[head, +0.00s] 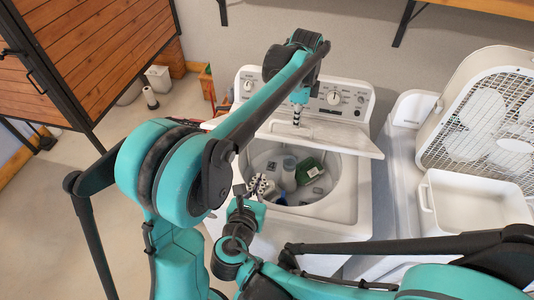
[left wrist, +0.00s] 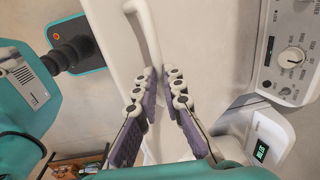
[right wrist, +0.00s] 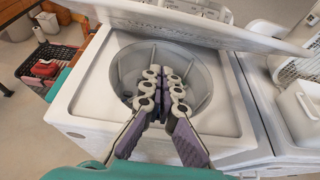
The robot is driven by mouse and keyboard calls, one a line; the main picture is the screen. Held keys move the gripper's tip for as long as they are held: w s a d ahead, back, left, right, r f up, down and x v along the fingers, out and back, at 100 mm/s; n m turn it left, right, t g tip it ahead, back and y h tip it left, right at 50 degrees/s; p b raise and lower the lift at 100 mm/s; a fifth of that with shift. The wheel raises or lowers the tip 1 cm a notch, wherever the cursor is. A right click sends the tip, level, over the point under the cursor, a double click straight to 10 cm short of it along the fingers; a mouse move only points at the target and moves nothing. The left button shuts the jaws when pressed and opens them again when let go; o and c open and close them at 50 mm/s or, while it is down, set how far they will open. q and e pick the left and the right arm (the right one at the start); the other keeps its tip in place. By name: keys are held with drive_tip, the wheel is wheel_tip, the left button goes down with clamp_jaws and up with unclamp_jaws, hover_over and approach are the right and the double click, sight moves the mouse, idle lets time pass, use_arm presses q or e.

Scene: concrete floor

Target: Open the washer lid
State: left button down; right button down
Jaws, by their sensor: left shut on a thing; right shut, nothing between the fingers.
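The white washer (head: 350,195) stands in the middle of the head view. Its lid (head: 335,135) is raised at a tilt, and the drum opening below shows. My left gripper (head: 297,118) is at the lid; in the left wrist view its fingers (left wrist: 163,88) are shut on the lid's white edge, and part of the lid (left wrist: 122,60) fills the middle. My right gripper (head: 260,187) is over the left side of the drum opening. In the right wrist view its fingers (right wrist: 163,82) are shut and empty, in front of the drum, with the lid (right wrist: 200,22) above.
Inside the drum lie a green item (head: 308,171) and several other small things. The control panel (head: 340,98) is behind the lid. At right, a box fan (head: 485,120) and a white bin (head: 475,203) sit on a second white appliance. A wooden cabinet (head: 100,45) is at left.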

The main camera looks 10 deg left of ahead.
sight(271, 137)
use_arm(q)
drive_tip(key=shift+w+a+f, duration=0.1)
drive_tip(key=shift+w, duration=0.2)
use_arm(e)
drive_tip(key=w, duration=1.1)
drive_tip(key=shift+w+f, duration=0.15)
drive_tip(key=shift+w, duration=0.1)
drive_tip(key=shift+w+a+r, duration=0.1)
drive_tip(key=shift+w+r, duration=0.3)
drive_tip(key=shift+r, duration=0.3)
drive_tip(key=shift+w+r, duration=0.4)
drive_tip(key=shift+r, duration=0.25)
use_arm(q)
drive_tip(key=shift+s, duration=0.2)
use_arm(e)
drive_tip(key=shift+r, duration=0.1)
use_arm(q)
drive_tip(key=c, duration=1.6)
unclamp_jaws()
drive_tip(key=shift+s, duration=0.1)
